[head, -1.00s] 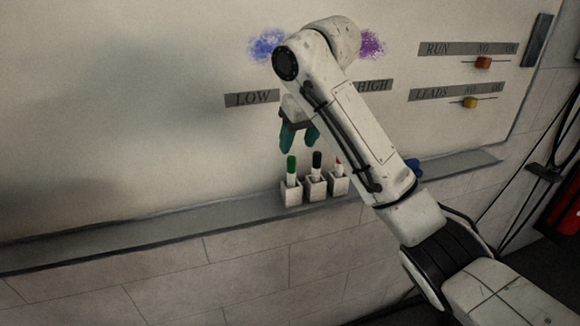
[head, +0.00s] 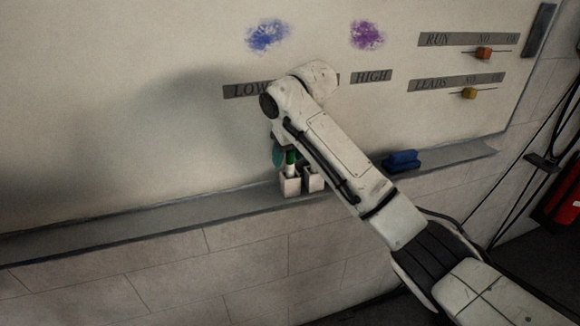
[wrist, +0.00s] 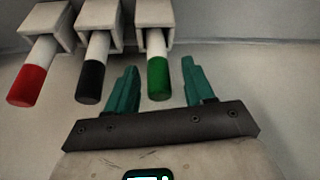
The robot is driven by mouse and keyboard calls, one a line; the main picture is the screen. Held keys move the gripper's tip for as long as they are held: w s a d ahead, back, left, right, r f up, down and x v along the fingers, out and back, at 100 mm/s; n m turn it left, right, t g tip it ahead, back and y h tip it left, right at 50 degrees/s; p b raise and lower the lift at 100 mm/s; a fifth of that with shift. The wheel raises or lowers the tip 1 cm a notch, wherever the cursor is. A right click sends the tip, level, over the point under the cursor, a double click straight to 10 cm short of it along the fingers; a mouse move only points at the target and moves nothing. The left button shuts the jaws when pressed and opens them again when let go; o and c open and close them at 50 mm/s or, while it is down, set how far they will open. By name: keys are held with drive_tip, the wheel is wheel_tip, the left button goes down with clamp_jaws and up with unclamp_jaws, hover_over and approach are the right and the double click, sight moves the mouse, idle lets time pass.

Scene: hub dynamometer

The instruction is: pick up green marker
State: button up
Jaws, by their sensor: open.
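The green marker (wrist: 158,74) stands cap outward in a white square holder in the wrist view. In the head view its green cap (head: 291,157) shows above the left holder. My gripper (wrist: 162,82) is open, with a teal finger on each side of the green marker and a gap on both sides. In the head view one teal finger of my gripper (head: 279,156) shows just left of the cap; my arm hides the rest.
A black marker (wrist: 94,75) and a red marker (wrist: 32,78) stand in neighbouring holders, the black one close beside my left finger. A blue eraser (head: 401,160) lies on the ledge (head: 150,222). The ledge to the left is clear.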

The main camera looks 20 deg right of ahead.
drive_tip(key=shift+f, duration=0.1)
clamp_jaws()
idle(0.4)
wheel_tip(320, 180, up, 10)
drive_tip(key=shift+w+b, duration=0.1)
drive_tip(key=shift+b, duration=0.9)
